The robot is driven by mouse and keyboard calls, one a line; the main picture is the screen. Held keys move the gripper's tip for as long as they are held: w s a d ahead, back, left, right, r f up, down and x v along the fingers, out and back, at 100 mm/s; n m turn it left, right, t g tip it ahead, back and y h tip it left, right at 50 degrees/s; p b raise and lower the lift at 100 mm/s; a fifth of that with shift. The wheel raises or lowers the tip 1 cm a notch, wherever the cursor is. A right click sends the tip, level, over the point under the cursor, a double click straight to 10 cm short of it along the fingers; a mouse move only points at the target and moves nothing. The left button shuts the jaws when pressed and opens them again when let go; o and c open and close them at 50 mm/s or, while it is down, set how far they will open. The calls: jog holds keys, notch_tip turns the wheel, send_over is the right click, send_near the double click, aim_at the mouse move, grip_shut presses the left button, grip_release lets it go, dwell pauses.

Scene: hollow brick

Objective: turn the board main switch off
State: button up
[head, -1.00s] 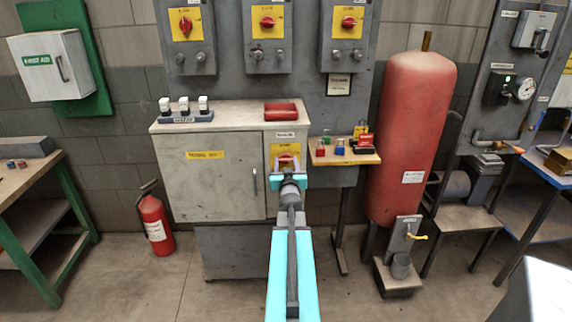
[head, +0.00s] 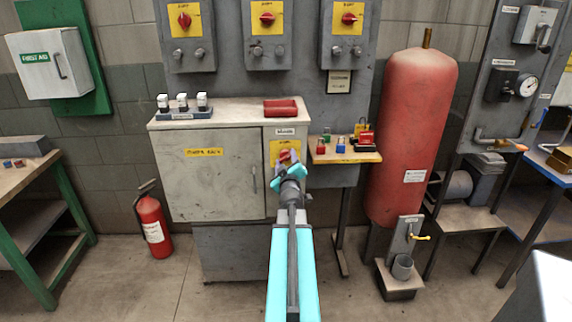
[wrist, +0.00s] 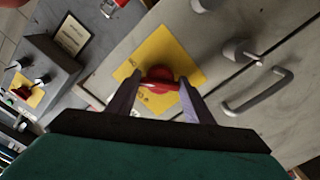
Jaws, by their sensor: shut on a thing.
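The board main switch is a red rotary knob (head: 286,155) on a yellow plate (head: 274,150), on the right part of the grey cabinet front, partly hidden by my gripper in the head view. My gripper (head: 288,172) is at the knob and is rolled to a slant. In the wrist view the red knob (wrist: 160,80) sits between the two fingers of my gripper (wrist: 158,92), which are shut on it. The yellow plate (wrist: 182,50) appears tilted there because the wrist is rolled.
A cabinet door handle (head: 254,180) is just left of the switch. A red tray (head: 281,107) lies on the cabinet top. A small shelf with padlocks (head: 345,157) is to the right, near a red tank (head: 410,130). Three similar red switches (head: 266,18) are above.

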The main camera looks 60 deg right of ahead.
jog(key=n+b, duration=0.1)
jog(key=n, duration=0.4)
jog(key=shift+s+n+b, duration=0.1)
jog(key=shift+n+b, duration=0.2)
jog(key=shift+d+r+n+b, duration=0.1)
jog(key=shift+n+b, duration=0.35)
jog(key=shift+n, duration=1.75)
jog(key=o, duration=0.8)
jog(key=shift+c, duration=0.2)
